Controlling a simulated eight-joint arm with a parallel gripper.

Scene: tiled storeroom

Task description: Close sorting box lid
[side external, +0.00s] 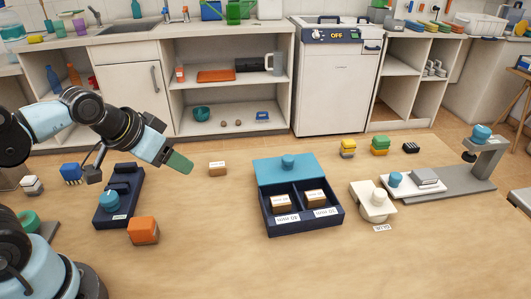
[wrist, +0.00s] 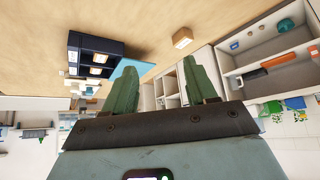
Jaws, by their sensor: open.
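The sorting box (side external: 274,226) is dark navy and sits right of centre on the table, with two compartments facing up. Each compartment holds a small brown carton with a white label. My gripper (side external: 180,163) is left of the box, raised above the table, clear of the lid. In the wrist view its green fingers (wrist: 163,82) are apart and empty.
A small carton (side external: 217,169) lies between my gripper and the box. A navy tray with a blue knob (side external: 114,212) and an orange block (side external: 143,230) are at left. A cream scale-like item (side external: 373,198) stands close right of the box. The table in front is clear.

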